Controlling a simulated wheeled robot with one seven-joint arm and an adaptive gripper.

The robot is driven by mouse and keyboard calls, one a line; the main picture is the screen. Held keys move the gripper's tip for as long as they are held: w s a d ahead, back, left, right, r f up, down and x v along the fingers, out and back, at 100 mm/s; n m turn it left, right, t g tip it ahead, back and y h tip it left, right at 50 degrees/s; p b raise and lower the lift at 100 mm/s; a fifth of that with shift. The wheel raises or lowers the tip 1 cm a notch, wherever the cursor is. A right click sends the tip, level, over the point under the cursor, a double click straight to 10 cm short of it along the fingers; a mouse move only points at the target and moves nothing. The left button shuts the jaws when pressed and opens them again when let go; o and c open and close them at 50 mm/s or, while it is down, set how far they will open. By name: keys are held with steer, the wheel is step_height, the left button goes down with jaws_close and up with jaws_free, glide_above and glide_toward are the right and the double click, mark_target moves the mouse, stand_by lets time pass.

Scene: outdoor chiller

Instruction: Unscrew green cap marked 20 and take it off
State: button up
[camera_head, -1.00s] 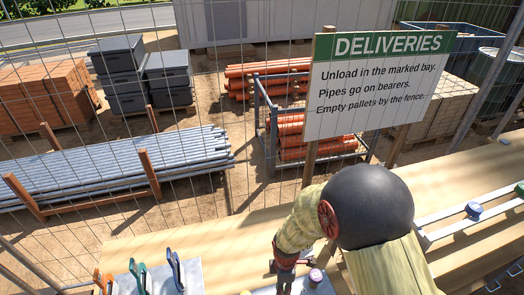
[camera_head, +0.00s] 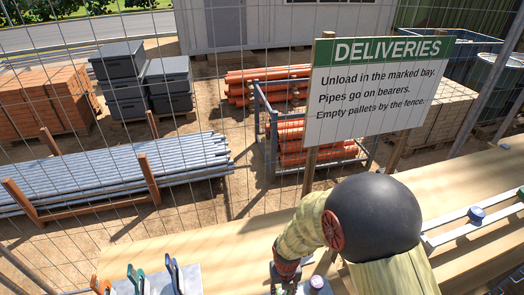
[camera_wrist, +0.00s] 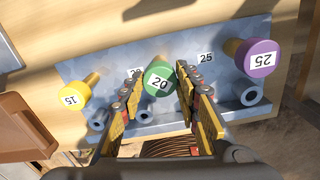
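The green cap marked 20 (camera_wrist: 159,80) is in the middle of the wrist view, at the grey metal bracket (camera_wrist: 215,110). My gripper (camera_wrist: 159,72) is open, with one finger on each side of the green cap. Narrow gaps seem to show between the cap and the fingertips. In the head view my gripper (camera_head: 285,280) is at the bottom edge, partly cut off, and the green cap cannot be made out.
A yellow cap marked 15 (camera_wrist: 71,96) stands left of the gripper and a purple cap marked 25 (camera_wrist: 256,57) right of it, both on brass-coloured stems. Colored clamps (camera_head: 173,275) stand left on the wooden bench (camera_head: 235,240). A mesh fence with a deliveries sign (camera_head: 375,95) is behind.

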steer(key=o, duration=0.5)
steer(key=shift+c, duration=0.2)
steer(key=shift+o, duration=0.4)
